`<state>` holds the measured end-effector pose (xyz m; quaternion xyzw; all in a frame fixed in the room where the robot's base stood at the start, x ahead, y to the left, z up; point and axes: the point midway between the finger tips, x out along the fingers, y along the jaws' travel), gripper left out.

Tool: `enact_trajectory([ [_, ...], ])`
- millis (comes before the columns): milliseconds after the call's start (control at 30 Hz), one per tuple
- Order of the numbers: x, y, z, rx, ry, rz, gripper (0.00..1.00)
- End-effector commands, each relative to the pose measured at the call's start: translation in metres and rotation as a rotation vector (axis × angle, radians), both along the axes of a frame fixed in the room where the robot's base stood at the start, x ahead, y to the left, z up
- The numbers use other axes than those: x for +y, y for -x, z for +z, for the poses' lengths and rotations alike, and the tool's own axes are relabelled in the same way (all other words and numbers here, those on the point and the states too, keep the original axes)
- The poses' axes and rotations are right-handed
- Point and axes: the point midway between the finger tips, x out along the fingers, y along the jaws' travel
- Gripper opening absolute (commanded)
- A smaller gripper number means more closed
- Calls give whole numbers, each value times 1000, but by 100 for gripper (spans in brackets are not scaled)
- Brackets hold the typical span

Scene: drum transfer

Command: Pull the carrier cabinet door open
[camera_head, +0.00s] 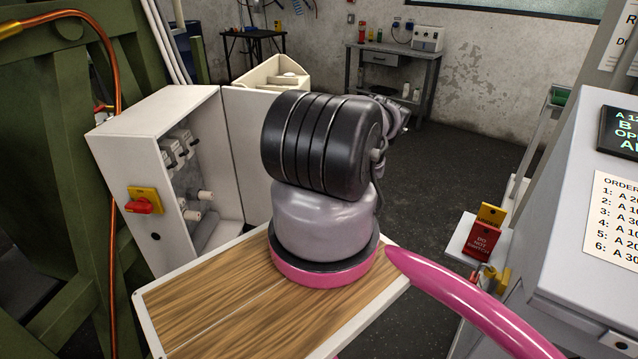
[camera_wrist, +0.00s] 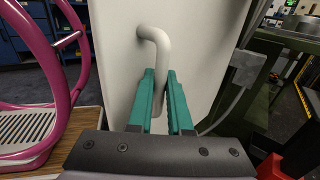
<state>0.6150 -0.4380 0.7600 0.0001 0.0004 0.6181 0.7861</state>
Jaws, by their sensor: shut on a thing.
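The carrier cabinet (camera_head: 155,130) is a white box at left in the head view, with grey fittings visible inside. Its door (camera_head: 245,120) stands open, swung out at the cabinet's far edge, and my arm hides part of it. In the wrist view the white door panel (camera_wrist: 120,50) fills the middle, with a pale bent bar handle (camera_wrist: 158,42) on it. My gripper (camera_wrist: 161,78) has its two teal fingers on either side of the handle's lower part, shut on it. In the head view my gripper is hidden behind my arm.
A red and yellow rotary switch (camera_head: 143,202) juts from the cabinet's side. A green steel frame (camera_head: 60,130) stands close at left. A pale open bin (camera_head: 272,72) is behind the door. A grey console (camera_head: 590,230) stands at right. Floor (camera_head: 440,180) between is clear.

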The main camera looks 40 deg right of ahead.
Motion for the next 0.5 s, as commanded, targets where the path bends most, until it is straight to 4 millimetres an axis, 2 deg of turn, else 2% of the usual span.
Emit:
enact_trajectory([
  [200, 1, -1, 0, -1, -2, 1, 0],
  [233, 1, -1, 0, -1, -2, 1, 29],
  [267, 1, -1, 0, -1, -2, 1, 40],
  [300, 1, -1, 0, -1, -2, 1, 47],
  [500, 1, -1, 0, 0, -1, 1, 47],
])
